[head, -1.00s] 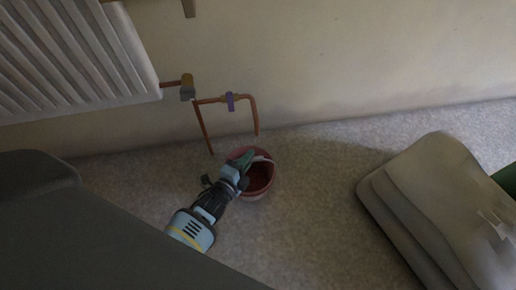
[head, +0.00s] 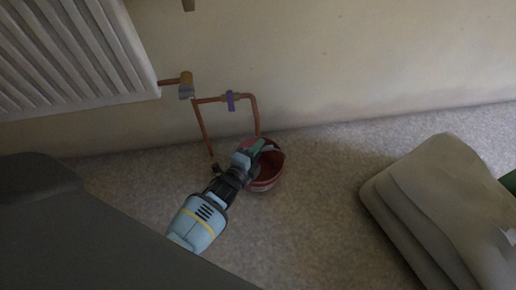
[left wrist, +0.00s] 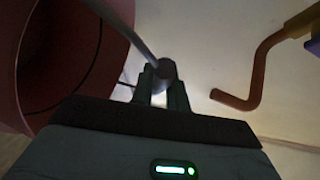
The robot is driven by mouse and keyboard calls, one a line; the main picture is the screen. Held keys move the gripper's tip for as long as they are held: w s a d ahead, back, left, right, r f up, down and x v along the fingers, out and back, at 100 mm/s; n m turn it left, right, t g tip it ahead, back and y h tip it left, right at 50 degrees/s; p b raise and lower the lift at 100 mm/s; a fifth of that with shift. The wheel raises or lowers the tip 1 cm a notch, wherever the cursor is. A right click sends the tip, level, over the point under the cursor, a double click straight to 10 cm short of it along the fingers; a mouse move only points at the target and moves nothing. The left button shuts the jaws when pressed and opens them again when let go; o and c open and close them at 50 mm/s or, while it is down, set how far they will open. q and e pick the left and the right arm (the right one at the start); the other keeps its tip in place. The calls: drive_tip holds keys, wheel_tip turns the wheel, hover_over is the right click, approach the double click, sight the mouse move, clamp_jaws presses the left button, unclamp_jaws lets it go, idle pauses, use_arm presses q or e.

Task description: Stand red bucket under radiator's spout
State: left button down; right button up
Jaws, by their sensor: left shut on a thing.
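The red bucket (head: 266,184) is near the wall in the head view, just below the downturned end of the copper spout (head: 256,118). My left gripper (head: 252,150) is shut on its pale handle, and the gripper hides part of the bucket's rim. In the left wrist view the handle (left wrist: 137,38) runs into my fingers (left wrist: 162,82). The bucket (left wrist: 55,60) fills the left side there, and the spout's open end (left wrist: 222,97) is apart from it on the right. I cannot tell whether the bucket touches the floor. My right gripper is not in view.
The white radiator (head: 70,60) hangs on the wall at upper left. A purple tap lever (head: 230,101) sits on the pipe. Another copper pipe (head: 201,130) drops to the floor beside it. A grey stack of sacks (head: 440,205) lies at right. Floor between is clear.

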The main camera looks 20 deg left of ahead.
use_arm(q)
drive_tip(key=shift+f, duration=0.1)
drive_tip(key=c, duration=1.5)
unclamp_jaws()
drive_tip(key=shift+o, duration=0.7)
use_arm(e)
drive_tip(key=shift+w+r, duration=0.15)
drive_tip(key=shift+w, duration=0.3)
